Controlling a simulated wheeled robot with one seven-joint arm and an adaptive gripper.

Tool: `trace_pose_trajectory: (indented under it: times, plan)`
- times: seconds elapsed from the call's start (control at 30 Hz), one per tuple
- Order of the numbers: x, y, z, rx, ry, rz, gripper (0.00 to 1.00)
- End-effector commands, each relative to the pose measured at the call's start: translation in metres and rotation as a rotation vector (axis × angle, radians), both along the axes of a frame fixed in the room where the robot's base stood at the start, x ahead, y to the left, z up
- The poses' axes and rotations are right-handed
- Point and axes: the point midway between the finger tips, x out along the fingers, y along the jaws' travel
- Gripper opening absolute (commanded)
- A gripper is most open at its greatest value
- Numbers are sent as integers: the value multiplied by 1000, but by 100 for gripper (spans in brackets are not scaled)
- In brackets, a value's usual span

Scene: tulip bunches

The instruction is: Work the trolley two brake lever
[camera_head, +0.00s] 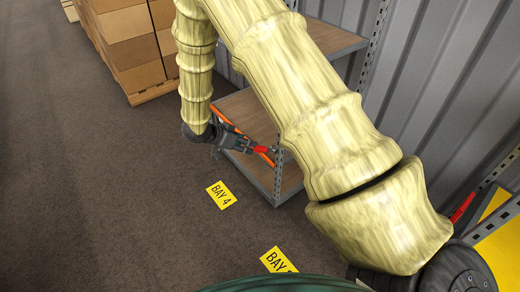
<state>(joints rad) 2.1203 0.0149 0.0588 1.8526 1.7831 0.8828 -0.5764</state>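A grey metal-framed trolley or shelf unit with brown boards (290,186) stands right of centre, largely behind my arm. An orange bar (221,115) runs slantwise along its lower near side. A small red piece (261,149), perhaps the brake lever, shows by the bar near the corner post. My gripper (248,145) is at this side of the unit, pointing right, with its tips at or very near the red piece. The fingers are small and dark, so I cannot tell whether they touch it or how far apart they are.
A yellow BAY 4 floor label (221,195) lies left of the unit; another yellow BAY label (278,260) is partly cut off below. Stacked cardboard boxes (130,45) stand on a pallet at the back. A corrugated grey wall (440,90) bounds the right. Dark floor at left is clear.

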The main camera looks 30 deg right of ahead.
Motion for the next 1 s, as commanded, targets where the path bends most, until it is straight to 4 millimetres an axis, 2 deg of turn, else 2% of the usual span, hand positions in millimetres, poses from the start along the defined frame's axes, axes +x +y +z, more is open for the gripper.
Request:
trace_pose_trajectory:
  times: [0.6,0.8,1.0]
  plan:
    - [1,-61,-60,-1,2,-1,51]
    - [2,-73,-71,0,0,0,51]
    - [2,-76,-74,0,0,0,51]
